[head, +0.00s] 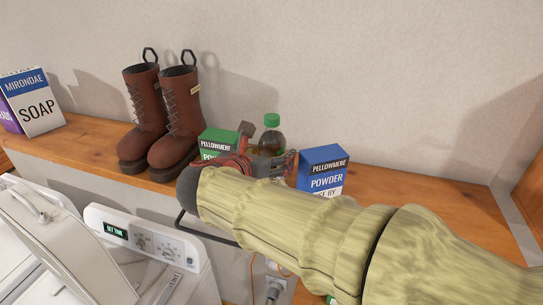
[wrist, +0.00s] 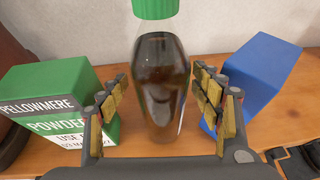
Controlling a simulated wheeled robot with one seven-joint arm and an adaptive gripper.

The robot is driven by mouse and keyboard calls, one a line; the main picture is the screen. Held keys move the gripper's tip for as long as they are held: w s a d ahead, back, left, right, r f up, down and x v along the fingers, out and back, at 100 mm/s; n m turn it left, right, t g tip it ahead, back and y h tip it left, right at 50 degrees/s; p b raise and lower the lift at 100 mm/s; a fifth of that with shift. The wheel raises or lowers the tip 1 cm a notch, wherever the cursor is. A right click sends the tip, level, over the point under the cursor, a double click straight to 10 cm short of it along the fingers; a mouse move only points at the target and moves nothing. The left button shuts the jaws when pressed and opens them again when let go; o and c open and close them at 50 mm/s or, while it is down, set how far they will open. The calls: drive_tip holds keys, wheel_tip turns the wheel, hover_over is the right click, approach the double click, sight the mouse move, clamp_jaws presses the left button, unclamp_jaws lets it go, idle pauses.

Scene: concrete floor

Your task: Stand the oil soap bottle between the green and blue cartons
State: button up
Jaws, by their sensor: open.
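The oil soap bottle (wrist: 160,85), clear with dark amber liquid and a green cap, stands upright on the wooden shelf. It is between the green carton (wrist: 62,95) on the left and the blue carton (wrist: 262,75) on the right, with gaps on both sides. My gripper (wrist: 161,100) is open, its fingers on either side of the bottle and apart from it in the wrist view. In the head view the bottle (head: 271,130) shows behind my gripper (head: 262,162), which hides its lower part. The green carton (head: 217,142) is partly hidden by my gripper; the blue carton (head: 322,168) is mostly clear.
Brown boots (head: 168,110) stand on the shelf left of the green carton. A soap box (head: 34,103) is at the far left. A white washing machine (head: 150,245) is below the shelf front. The shelf (head: 430,197) right of the blue carton is clear.

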drive_tip(key=b+v, duration=0.2)
drive_tip(key=v, duration=0.9)
drive_tip(key=shift+b, duration=0.3)
